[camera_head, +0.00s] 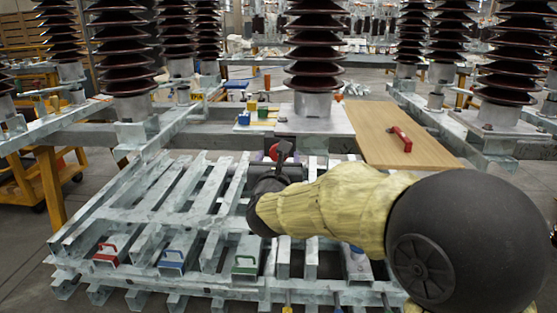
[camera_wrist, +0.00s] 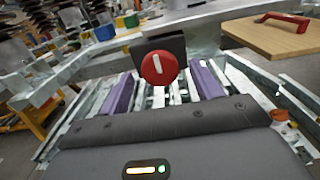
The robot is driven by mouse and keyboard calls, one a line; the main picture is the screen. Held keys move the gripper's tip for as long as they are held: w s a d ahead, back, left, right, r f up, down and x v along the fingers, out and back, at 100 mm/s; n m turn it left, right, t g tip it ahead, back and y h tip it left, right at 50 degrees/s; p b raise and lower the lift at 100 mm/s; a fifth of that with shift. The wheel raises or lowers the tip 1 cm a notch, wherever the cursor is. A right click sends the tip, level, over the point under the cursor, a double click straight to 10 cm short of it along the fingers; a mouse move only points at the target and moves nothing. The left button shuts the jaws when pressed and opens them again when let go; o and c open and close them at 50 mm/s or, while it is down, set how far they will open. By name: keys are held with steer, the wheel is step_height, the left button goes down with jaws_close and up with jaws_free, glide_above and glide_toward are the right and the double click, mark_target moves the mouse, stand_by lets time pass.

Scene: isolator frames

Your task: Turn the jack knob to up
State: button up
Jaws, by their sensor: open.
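The jack knob (camera_wrist: 159,67) is a round red dial with a white bar, on a dark plate (camera_wrist: 176,44). In the wrist view the bar stands close to upright, with a slight tilt. In the head view the red knob (camera_head: 273,151) shows small and is partly hidden by my gripper (camera_head: 284,158). In the wrist view my gripper (camera_wrist: 163,78) is open, with one purple finger to the left of the knob and one to the right. The knob appears between them and a little beyond. I see no contact.
A wooden board (camera_head: 375,120) with a red handle (camera_head: 400,138) lies to the right. Yellow, green and blue blocks (camera_head: 256,110) stand on the white top behind. Grey metal slats (camera_head: 150,205) lie below left. Tall dark ribbed insulators (camera_head: 315,50) stand behind.

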steer(key=shift+w, duration=0.75)
steer(key=c, duration=1)
